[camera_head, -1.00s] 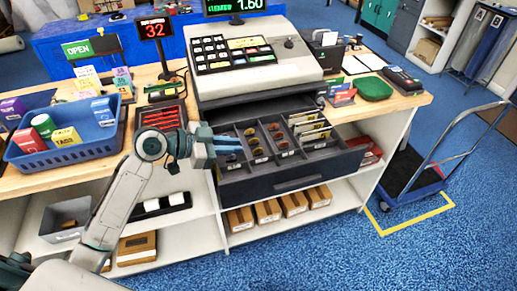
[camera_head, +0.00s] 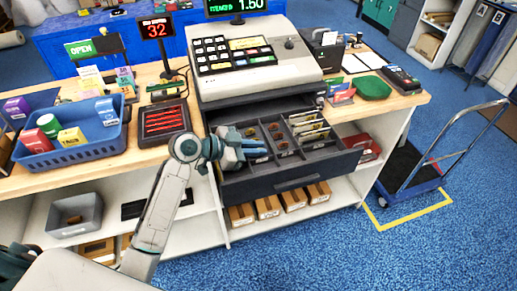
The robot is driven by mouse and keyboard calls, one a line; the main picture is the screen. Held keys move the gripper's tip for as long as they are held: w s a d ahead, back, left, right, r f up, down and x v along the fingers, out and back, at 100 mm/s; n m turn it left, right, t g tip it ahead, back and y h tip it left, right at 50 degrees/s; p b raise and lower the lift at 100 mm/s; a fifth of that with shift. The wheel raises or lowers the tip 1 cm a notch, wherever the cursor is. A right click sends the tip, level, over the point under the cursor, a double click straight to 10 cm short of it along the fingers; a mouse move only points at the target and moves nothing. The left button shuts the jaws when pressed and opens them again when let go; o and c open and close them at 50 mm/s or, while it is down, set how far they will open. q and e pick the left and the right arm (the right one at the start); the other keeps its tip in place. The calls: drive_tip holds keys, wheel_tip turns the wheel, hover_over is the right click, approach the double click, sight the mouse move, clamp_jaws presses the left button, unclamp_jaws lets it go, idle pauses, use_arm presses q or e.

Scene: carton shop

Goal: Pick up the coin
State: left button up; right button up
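The open cash drawer (camera_head: 300,182) of the register has compartments with coins and upright notes. Copper-coloured coins (camera_head: 283,154) lie in a middle compartment, and another coin (camera_head: 250,132) shows in the compartment to its left. Which one is the task's coin I cannot tell. My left gripper (camera_head: 257,148) is over the left part of the drawer, its blue fingers apart and pointing right towards the coins. It looks empty. The gripper hides the front of the left compartments. My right gripper is not in view.
The cash register (camera_head: 250,75) stands behind the drawer. A blue basket (camera_head: 70,150) and a red-lined tray (camera_head: 163,122) are left on the counter. A green dish (camera_head: 373,88) is at the right. Boxes (camera_head: 268,207) fill the shelf below.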

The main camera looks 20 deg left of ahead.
use_arm(q)
drive_tip(key=shift+c, duration=0.4)
clamp_jaws()
drive_tip(key=shift+r, duration=0.35)
wheel_tip(320, 180, up, 8)
drive_tip(key=shift+r+b, duration=0.25)
drive_tip(key=shift+b, duration=0.8)
drive_tip(key=shift+r, duration=0.45)
